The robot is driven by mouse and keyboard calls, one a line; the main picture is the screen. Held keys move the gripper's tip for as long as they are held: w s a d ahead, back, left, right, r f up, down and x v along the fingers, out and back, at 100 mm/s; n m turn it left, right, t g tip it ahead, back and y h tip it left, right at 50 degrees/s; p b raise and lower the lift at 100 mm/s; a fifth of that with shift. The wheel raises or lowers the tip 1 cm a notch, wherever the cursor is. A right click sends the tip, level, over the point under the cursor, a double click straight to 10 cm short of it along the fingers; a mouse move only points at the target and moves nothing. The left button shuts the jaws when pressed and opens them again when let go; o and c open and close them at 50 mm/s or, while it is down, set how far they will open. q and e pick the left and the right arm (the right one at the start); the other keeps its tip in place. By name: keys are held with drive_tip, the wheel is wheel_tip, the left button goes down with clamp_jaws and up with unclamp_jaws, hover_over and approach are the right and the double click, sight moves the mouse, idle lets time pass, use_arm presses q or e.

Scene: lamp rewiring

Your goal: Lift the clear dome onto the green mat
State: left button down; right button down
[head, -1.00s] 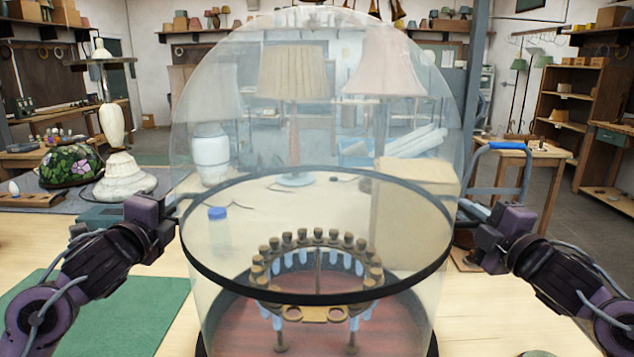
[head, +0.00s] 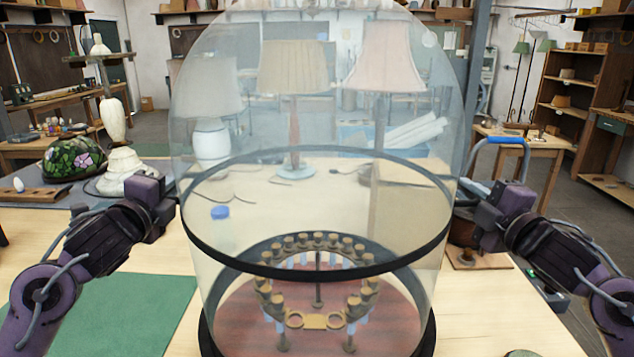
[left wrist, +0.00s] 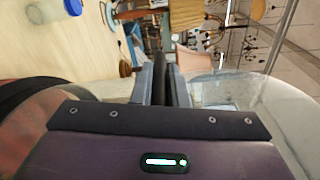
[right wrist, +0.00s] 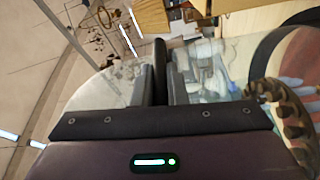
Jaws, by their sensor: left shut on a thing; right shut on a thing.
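The clear dome (head: 320,120) is a tall glass bell with a black band (head: 316,272) around it, upright in the middle of the head view. My left gripper (head: 179,205) is shut on the left side of the band, my right gripper (head: 462,205) on the right side. Both wrist views show a dark strip between the jaws. Clear wall also shows below the band, down to a dark base rim (head: 430,335); I cannot tell whether it belongs to the dome. Through the glass stands a ring of brass fittings (head: 315,320) over a red floor. The green mat (head: 110,315) lies flat and bare at lower left.
Behind the dome stand lamps with a beige shade (head: 292,68) and a pink shade (head: 384,55). A blue-capped bottle (head: 220,212) shows through the glass. At left are a floral stained-glass shade (head: 72,160) and a white lamp base (head: 122,165). A blue-handled frame (head: 507,140) stands at right.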

wheel_tip(320, 180, up, 17)
drive_tip(key=p, duration=1.5)
drive_tip(key=shift+d+f, duration=0.1)
drive_tip(key=shift+f, duration=0.15)
